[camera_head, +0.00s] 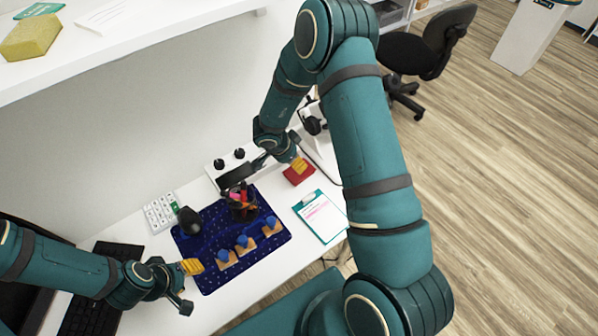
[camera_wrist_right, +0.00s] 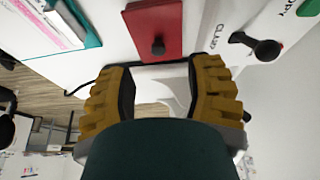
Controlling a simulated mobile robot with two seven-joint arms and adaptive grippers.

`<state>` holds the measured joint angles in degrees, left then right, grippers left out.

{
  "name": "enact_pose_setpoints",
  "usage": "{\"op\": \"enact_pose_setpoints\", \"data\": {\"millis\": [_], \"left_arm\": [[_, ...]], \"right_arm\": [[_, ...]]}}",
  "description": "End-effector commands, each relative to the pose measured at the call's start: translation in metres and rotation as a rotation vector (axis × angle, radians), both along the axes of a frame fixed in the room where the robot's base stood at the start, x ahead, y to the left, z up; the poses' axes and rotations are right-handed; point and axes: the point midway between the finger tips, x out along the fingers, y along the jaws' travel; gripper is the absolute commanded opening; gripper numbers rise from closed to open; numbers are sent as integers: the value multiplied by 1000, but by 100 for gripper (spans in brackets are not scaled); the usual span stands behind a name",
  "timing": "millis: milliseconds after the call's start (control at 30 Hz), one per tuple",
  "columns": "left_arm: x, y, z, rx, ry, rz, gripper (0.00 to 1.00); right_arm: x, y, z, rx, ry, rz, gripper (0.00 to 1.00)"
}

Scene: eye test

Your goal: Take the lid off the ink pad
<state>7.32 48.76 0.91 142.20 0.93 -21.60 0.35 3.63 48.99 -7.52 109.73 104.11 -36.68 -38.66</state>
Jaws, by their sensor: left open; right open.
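The ink pad's red lid (camera_wrist_right: 150,32) with a black knob shows at the top of the right wrist view. It looks to be on the pad; the pad itself is hidden beneath it. In the head view the red ink pad (camera_head: 297,177) lies on the white desk, partly covered by a yellow fingertip of my right gripper. My right gripper (camera_wrist_right: 162,88) is open and empty, its yellow-padded fingers apart, with the lid beyond the fingertips. My left gripper (camera_head: 188,285) is open and empty at the lower left, near the dark blue mat, far from the pad.
Wooden stamps with blue knobs (camera_head: 245,244) and a pen cup (camera_head: 240,208) stand on the blue mat (camera_head: 208,277). A calculator (camera_head: 159,213) and a keyboard (camera_head: 98,300) are at the left. A white shelf (camera_head: 150,38) overhangs the upper left.

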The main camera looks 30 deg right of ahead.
Motion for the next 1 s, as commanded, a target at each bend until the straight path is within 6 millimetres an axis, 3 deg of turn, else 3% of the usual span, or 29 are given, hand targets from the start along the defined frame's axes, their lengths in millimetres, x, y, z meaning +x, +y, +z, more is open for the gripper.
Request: {"op": "enact_pose_setpoints", "data": {"millis": [267,600,867,967,1000], "left_arm": [[-1,0,-5,0,2,-2,47],[-5,-1,-18,-2,12,-10,47],[-6,-1,-18,-3,13,-10,47],[-6,-1,-18,-3,13,-10,47],[-6,-1,-18,-3,13,-10,47]], "right_arm": [[0,-7,-16,0,1,-1,52],[1,-24,-56,1,0,-1,52],[1,-26,-58,1,-1,-1,52],[1,-26,-57,1,-1,-1,23],[1,-26,-57,1,-1,-1,9]]}}
